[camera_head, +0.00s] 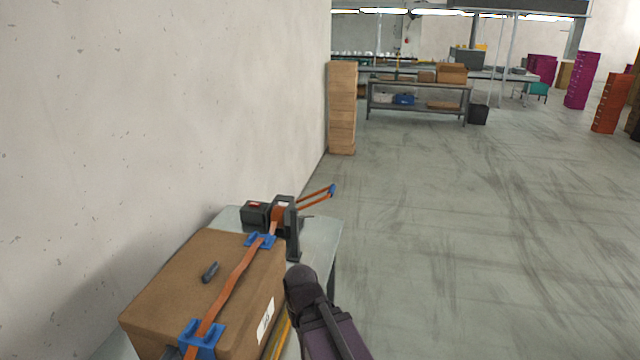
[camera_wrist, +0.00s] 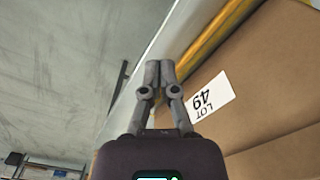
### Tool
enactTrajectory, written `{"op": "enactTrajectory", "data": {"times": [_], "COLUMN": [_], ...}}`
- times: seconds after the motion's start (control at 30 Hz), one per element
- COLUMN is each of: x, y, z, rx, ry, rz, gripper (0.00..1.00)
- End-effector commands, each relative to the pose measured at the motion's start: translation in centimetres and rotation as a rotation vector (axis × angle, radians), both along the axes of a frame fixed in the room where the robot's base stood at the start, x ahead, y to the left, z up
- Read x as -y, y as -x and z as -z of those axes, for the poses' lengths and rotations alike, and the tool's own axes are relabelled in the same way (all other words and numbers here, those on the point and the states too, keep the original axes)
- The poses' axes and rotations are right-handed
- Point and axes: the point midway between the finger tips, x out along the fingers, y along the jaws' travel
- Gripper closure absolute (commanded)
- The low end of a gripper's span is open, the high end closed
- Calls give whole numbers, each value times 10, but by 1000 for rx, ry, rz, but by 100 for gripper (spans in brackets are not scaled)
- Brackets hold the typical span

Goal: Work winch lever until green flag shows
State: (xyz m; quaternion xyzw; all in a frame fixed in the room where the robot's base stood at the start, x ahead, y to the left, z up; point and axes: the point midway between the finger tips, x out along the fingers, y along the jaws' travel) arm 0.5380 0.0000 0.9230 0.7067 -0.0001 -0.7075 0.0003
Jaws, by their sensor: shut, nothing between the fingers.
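The winch (camera_head: 284,214) stands at the far end of a grey bench, with a dark frame and orange strap. Its orange lever (camera_head: 314,199) sticks out up and to the right, ending in a blue grip. A black box beside the winch carries a small red flag (camera_head: 254,205); no green shows. My gripper (camera_wrist: 158,66) is shut and empty in the wrist view, beside the carton's labelled side and apart from the lever. In the head view my arm shows at the bottom, right of the carton, and I cannot make out the fingertips.
A brown carton (camera_head: 160,290) lies on the bench (camera_head: 322,236) under the orange strap (camera_head: 232,284), with blue corner guards and a dark loose piece on top. A yellow rail (camera_wrist: 206,42) runs along the carton's side. A wall closes the left; open floor (camera_head: 480,240) lies right.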

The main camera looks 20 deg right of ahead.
Motion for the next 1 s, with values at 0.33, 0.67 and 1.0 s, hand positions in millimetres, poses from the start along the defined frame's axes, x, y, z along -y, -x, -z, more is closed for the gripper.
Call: {"op": "enactTrajectory", "data": {"times": [0.33,0.67,1.0], "x": [0,7,52], "y": [0,-23,-160], "z": [0,-5,-39], "rx": [0,16,125], "ry": [0,28,216], "rz": [0,18,124], "gripper": [100,100,100]}}
